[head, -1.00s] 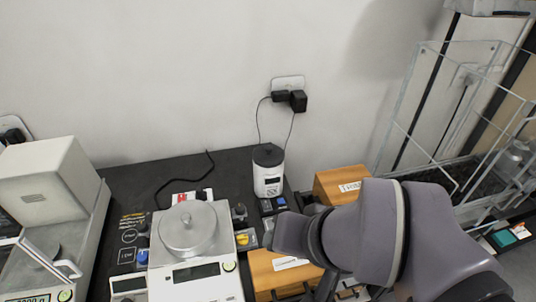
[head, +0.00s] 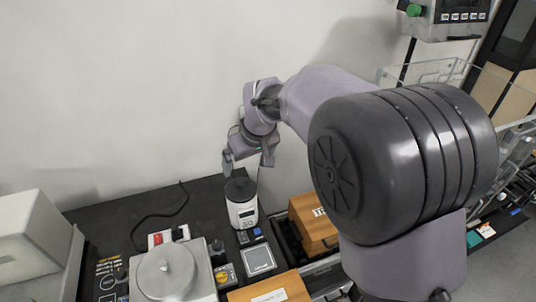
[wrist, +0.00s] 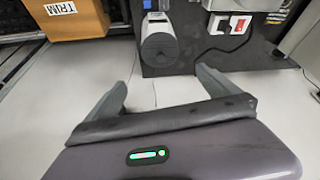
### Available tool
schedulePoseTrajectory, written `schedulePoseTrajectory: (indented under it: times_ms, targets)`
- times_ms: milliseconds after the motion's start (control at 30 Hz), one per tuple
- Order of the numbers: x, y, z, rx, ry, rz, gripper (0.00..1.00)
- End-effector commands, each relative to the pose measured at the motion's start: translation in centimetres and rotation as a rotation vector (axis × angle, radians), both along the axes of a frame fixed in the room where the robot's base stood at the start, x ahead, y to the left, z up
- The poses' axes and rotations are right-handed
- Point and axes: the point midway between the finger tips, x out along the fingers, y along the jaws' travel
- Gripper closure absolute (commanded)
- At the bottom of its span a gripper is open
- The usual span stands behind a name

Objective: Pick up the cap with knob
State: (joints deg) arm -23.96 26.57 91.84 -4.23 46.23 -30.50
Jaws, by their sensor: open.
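A round grey metal cap with a small knob (head: 165,270) lies on the pan of the white balance (head: 205,287) at the bottom left of the head view. My gripper (head: 247,160) is up near the wall, to the right of the cap and well above the table. Its fingers are apart with nothing between them. In the wrist view my gripper (wrist: 165,85) is also open and empty. I cannot make out the cap in the wrist view.
A white device with a dark top (head: 241,205) stands below my gripper; it also shows in the wrist view (wrist: 159,45). A wooden TRIM box (head: 313,225) is to its right. Another white instrument (head: 35,240) stands at the left. A dark cable lies on the black table.

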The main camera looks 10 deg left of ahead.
Motion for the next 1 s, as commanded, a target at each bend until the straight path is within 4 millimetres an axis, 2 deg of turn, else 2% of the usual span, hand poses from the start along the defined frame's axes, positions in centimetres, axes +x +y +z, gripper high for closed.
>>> schedulePoseTrajectory:
  times_ms: [33,200,333,567,800,1000]
  targets:
    - [0.2,0.3,-1.6,-0.002,0.005,0.002,0.00]
    - [1.8,1.3,-6.6,-0.002,0.006,-0.001,0.00]
    - [2.8,2.0,-9.5,-0.002,0.005,-0.004,0.00]
    - [3.5,2.5,-11.6,0.000,0.004,-0.005,0.00]
    - [4.5,3.1,-15.9,0.000,0.005,-0.004,0.00]
    - [4.7,3.2,-15.8,0.000,0.003,-0.005,0.00]
